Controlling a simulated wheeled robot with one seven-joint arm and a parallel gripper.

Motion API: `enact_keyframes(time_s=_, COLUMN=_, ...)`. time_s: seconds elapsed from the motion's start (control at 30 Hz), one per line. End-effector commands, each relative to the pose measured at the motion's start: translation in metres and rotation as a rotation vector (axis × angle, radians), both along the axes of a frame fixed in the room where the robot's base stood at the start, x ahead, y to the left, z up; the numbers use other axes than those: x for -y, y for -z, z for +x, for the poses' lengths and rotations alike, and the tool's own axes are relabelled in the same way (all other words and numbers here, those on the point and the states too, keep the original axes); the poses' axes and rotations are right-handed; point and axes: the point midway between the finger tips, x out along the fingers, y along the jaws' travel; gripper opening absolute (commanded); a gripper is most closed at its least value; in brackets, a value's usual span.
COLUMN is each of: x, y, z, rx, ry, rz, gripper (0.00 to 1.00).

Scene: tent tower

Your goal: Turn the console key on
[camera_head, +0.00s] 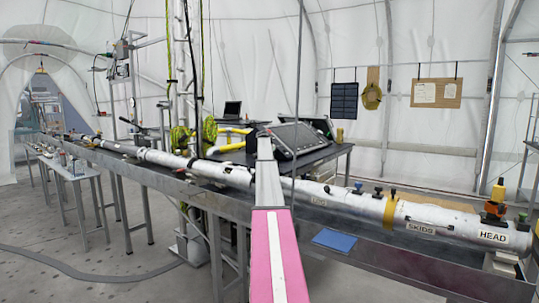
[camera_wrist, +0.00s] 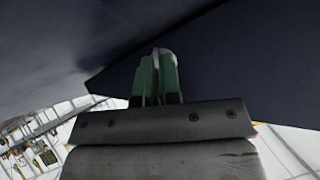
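The console (camera_head: 297,138) is a dark, slanted panel box on a black table behind the long pipe in the head view. Its key is too small or hidden to make out in either view. My arm reaches forward in the middle of the head view, and its far end lies just in front of the console's left side. My gripper (camera_wrist: 157,76) shows in the wrist view as two green fingers close together. It looks shut, with nothing seen held. A dark surface fills the view beyond the fingertips; I cannot tell whether they touch it.
The long white pipe (camera_head: 345,203) on its metal rail crosses the view below my arm.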

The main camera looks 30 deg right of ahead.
Motion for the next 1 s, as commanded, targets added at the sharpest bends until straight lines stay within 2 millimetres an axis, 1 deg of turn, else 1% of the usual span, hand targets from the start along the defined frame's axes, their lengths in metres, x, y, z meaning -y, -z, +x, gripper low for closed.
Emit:
enact_keyframes(time_s=0.1, x=0.0000, y=0.0004, z=-0.0020, rx=0.046, ry=0.001, rz=0.019, gripper=0.00)
enact_keyframes(time_s=0.37, x=0.0000, y=0.0002, z=-0.0012, rx=0.049, ry=0.001, rz=0.022, gripper=0.00)
enact_keyframes(time_s=0.4, x=0.0000, y=0.0002, z=-0.0012, rx=0.049, ry=0.001, rz=0.022, gripper=0.11)
enact_keyframes(time_s=0.47, x=0.0000, y=0.0002, z=-0.0012, rx=0.049, ry=0.001, rz=0.021, gripper=0.30)
enact_keyframes(time_s=0.8, x=-0.0007, y=-0.0004, z=-0.0017, rx=0.049, ry=0.001, rz=0.021, gripper=0.30)
enact_keyframes(time_s=1.0, x=-0.0090, y=-0.0092, z=-0.0096, rx=0.049, ry=-0.001, rz=0.020, gripper=0.30)
